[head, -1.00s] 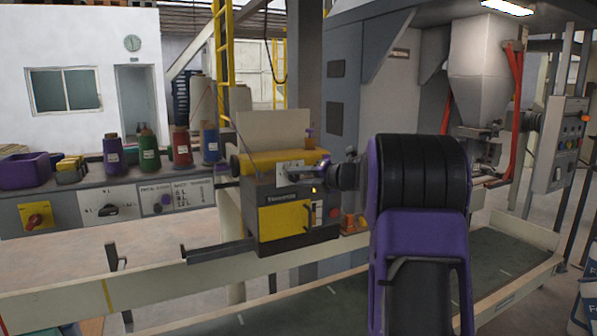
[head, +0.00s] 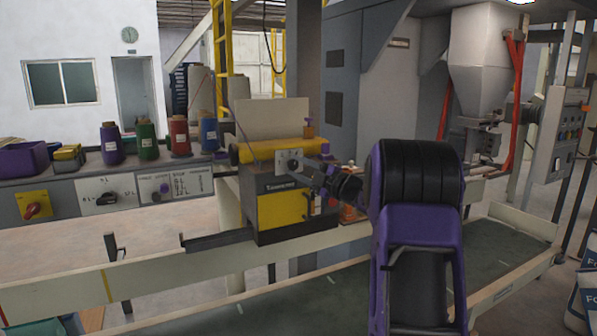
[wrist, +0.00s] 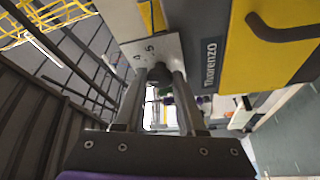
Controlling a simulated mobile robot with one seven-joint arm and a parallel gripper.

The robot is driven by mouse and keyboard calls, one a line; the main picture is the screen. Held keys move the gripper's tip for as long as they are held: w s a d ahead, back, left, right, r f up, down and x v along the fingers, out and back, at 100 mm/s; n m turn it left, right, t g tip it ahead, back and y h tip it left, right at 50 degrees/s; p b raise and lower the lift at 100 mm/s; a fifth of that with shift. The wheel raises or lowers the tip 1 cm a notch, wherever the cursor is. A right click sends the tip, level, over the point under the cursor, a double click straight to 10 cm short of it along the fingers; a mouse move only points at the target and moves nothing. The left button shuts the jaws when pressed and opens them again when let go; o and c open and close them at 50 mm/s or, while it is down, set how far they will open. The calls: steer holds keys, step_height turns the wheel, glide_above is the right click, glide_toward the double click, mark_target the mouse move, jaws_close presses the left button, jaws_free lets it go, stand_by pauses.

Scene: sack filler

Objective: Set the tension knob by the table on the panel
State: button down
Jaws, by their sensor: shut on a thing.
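The tension knob sits on a pale dial plate (head: 287,157) on the front of the yellow and grey sewing head. In the wrist view the plate (wrist: 170,50) shows a few printed digits, and the dark knob (wrist: 159,76) is between my fingertips. My gripper (head: 300,170) reaches the plate from the lower right; in the wrist view my gripper (wrist: 160,80) has a finger on each side of the knob and is shut on it. The knob's pointer cannot be made out. A printed table (head: 190,185) is on the left panel; its text is too small to read surely.
Several thread cones (head: 145,142) stand on the shelf above the panel. The panel also has a red switch on a yellow plate (head: 35,203) and a black selector (head: 107,198). A conveyor (head: 335,290) runs below the sewing head. A control box (head: 556,135) is at the right.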

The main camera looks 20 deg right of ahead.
steer(key=m+t+b, duration=0.1)
steer(key=m, duration=0.2)
steer(key=shift+a+f+m+t+b, duration=0.1)
steer(key=shift+m+t+b, duration=0.2)
steer(key=shift+m, duration=0.4)
steer(key=shift+c, duration=2.4)
jaws_free()
steer(key=b+v, duration=0.1)
steer(key=v, duration=1.6)
steer(key=shift+s, duration=0.3)
steer(key=shift+a, duration=0.15)
